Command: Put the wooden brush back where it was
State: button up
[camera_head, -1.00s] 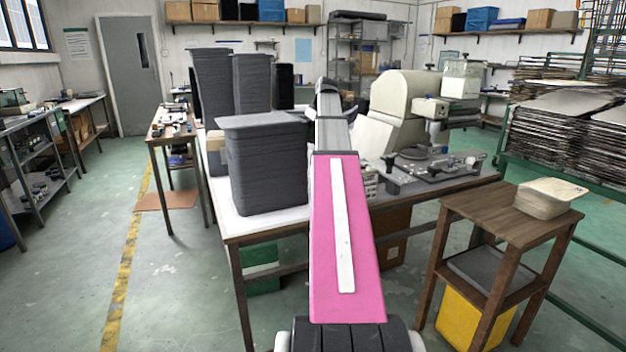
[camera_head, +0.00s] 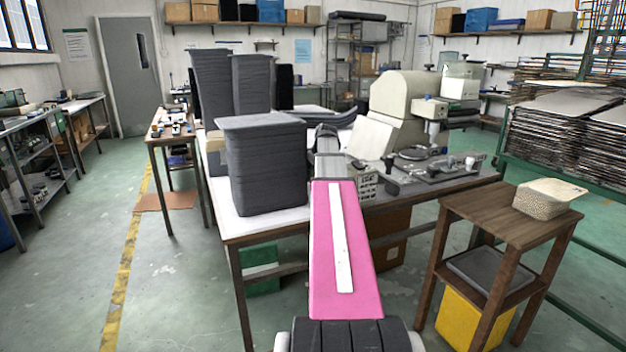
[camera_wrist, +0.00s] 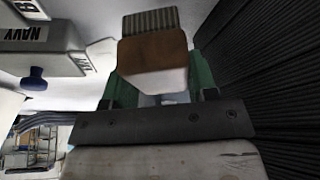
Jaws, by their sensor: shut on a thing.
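The wooden brush (camera_wrist: 152,62) shows in the wrist view, a brown wooden block with a striped, bristle-like part at its top. My gripper (camera_wrist: 155,84) is shut on it, with a green finger on each side of the block. The brush appears held beside a dark ribbed stack (camera_wrist: 270,80) at the right of that view; I cannot tell whether they touch. In the head view my arm hides the gripper and the brush. The arm reaches over the white-topped table (camera_head: 268,224), to the right of the front dark grey panel stack (camera_head: 268,170).
Taller dark stacks (camera_head: 212,88) stand behind the front one. A cream machine (camera_head: 398,100) and a metal fixture (camera_head: 435,168) occupy the right of the table. A wooden stool (camera_head: 480,215) with a pale container (camera_head: 548,198) stands at right. White bins with labels (camera_wrist: 50,40) show in the wrist view.

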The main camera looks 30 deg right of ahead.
jog(key=shift+f, duration=1.6)
jog(key=shift+f, duration=0.1)
jog(key=o, duration=1)
jog(key=shift+c, duration=0.2)
jog(key=v, duration=1.2)
